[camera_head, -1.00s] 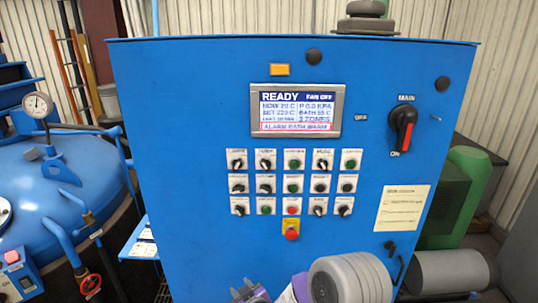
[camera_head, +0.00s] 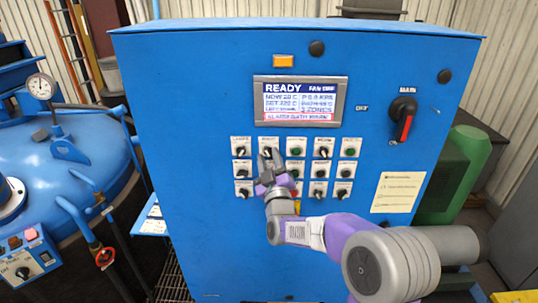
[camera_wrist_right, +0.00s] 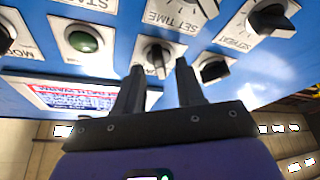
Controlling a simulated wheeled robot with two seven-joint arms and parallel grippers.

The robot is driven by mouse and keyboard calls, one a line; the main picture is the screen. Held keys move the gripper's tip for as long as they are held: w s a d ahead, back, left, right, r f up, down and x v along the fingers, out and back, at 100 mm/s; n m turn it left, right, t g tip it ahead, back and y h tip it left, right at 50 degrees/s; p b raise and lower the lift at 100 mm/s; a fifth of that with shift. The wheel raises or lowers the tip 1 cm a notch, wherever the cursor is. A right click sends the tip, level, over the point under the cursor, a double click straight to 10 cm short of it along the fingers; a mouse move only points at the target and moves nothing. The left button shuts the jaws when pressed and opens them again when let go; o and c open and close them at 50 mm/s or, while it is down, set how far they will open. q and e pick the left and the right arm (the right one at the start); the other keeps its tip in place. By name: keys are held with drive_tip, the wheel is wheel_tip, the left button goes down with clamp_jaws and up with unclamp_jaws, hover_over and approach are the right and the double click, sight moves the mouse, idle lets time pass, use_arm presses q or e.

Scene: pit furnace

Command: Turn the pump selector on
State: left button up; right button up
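A blue control cabinet (camera_head: 200,110) carries rows of selector knobs and buttons below a screen. My right gripper (camera_head: 270,156) is at the top-row selector (camera_wrist_right: 158,52), second from the left in the head view. In the right wrist view its two dark fingers (camera_wrist_right: 159,68) stand apart, with this black knob between and just beyond their tips. I cannot tell whether they touch it. The fingers cover part of its label, so I cannot confirm that it is the pump selector. My left gripper is not in view.
A green button (camera_wrist_right: 83,40) and other knobs sit close beside the fingers. The screen (camera_head: 300,100) reads READY. A large MAIN switch (camera_head: 404,118) is at upper right. A blue vessel (camera_head: 60,190) with pipes and a gauge stands left.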

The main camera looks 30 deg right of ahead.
drive_tip(key=shift+w+d, duration=0.15)
drive_tip(key=shift+w, duration=0.15)
clamp_jaws()
